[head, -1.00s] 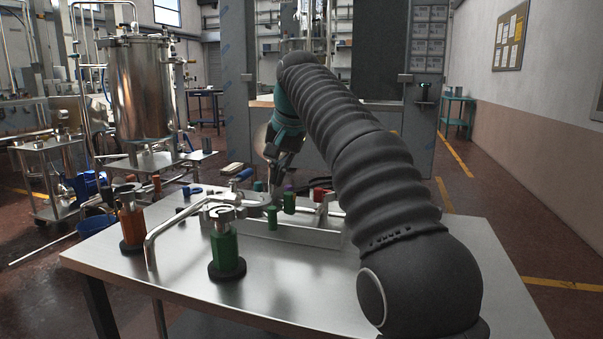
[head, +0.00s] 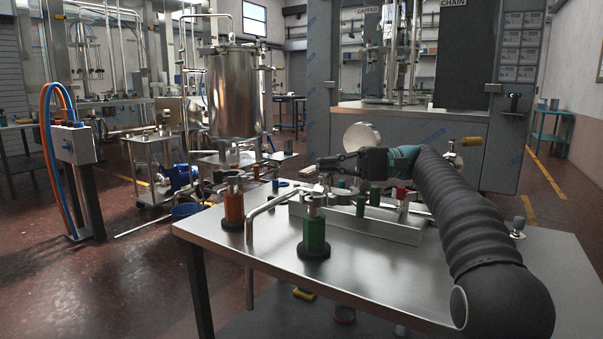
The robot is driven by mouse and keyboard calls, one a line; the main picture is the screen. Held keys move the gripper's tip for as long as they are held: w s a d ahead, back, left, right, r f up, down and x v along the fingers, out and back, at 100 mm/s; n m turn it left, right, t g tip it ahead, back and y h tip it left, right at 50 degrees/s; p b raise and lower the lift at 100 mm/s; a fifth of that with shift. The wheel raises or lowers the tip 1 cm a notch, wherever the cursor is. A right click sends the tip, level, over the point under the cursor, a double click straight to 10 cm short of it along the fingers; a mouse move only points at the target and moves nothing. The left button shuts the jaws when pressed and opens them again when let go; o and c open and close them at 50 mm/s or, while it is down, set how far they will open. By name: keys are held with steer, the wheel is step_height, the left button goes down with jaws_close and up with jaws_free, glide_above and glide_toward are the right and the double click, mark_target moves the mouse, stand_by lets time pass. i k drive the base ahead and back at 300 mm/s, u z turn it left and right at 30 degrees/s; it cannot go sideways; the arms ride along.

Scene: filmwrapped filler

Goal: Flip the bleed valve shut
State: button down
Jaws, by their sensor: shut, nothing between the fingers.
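A metal pipe rig stands on the steel table (head: 380,270), with a bent pipe (head: 268,203) at its left end. Small fittings sit along it: a green one (head: 375,197) and a red one (head: 401,193). I cannot tell which part is the bleed valve or how its handle stands. My gripper (head: 328,163) is shut and empty, pointing left above the rig's left-middle part. It appears apart from the fittings, though depth is hard to judge. It and my arm hide some of the rig's back and right side.
A green cylinder (head: 314,233) and an orange one (head: 233,207) stand on black bases at the table's front and left. Small loose parts lie behind the rig. A large machine (head: 420,135) stands behind the table. The table's front middle is clear.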

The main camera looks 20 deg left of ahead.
mark_target(472, 141)
steer(key=z, duration=0.55)
steer(key=k, duration=0.65)
steer(key=z, duration=0.95)
steer(key=i, duration=2.6)
steer(key=u, duration=1.4)
steer(key=i, duration=0.6)
steer(key=u, duration=0.6)
